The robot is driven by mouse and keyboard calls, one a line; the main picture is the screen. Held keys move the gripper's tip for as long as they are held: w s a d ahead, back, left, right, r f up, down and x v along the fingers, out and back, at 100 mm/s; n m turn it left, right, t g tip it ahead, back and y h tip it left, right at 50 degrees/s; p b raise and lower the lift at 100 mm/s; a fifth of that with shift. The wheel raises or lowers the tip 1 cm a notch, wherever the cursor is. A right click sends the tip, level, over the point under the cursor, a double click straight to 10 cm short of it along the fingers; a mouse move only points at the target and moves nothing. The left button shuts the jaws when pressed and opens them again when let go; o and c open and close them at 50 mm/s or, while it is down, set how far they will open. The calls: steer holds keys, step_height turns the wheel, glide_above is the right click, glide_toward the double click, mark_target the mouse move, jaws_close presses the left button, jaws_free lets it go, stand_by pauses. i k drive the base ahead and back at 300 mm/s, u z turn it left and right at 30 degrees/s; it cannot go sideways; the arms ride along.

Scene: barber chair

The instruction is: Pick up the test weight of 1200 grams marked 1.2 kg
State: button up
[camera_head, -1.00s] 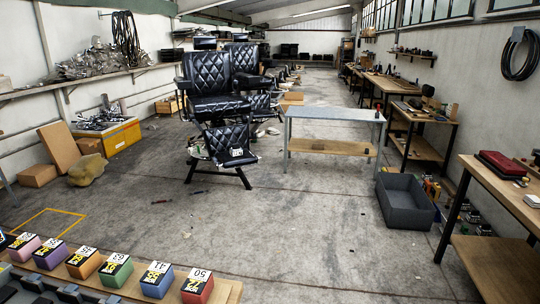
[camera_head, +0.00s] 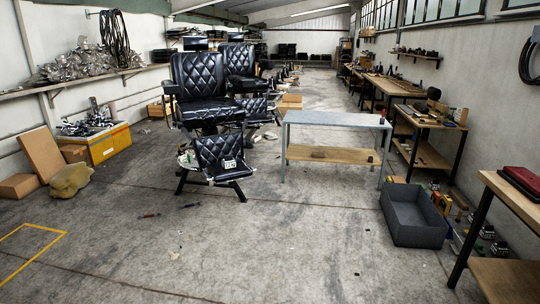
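A small dark block with a white label (camera_head: 230,164) rests on the black quilted footrest (camera_head: 210,148) of the barber chair. Its print looks like a figure over letters, but it is too small to read for certain. Several dark boxes with white labels (camera_head: 487,232) stand on the floor at the right, beside the grey bin; their marks cannot be read either. My gripper is not in view.
The black barber chair (camera_head: 205,88) stands left of centre. A grey-topped table (camera_head: 335,119) is right of it. A grey open bin (camera_head: 416,236) sits on the floor at right, near a wooden workbench (camera_head: 515,192).

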mark_target(228, 162)
steer(key=u, duration=0.1)
steer(key=i, duration=1.6)
steer(key=u, duration=0.6)
steer(key=i, duration=0.8)
steer(key=u, duration=0.65)
steer(key=i, duration=0.8)
steer(key=u, duration=0.6)
steer(key=i, duration=0.6)
steer(key=u, duration=0.2)
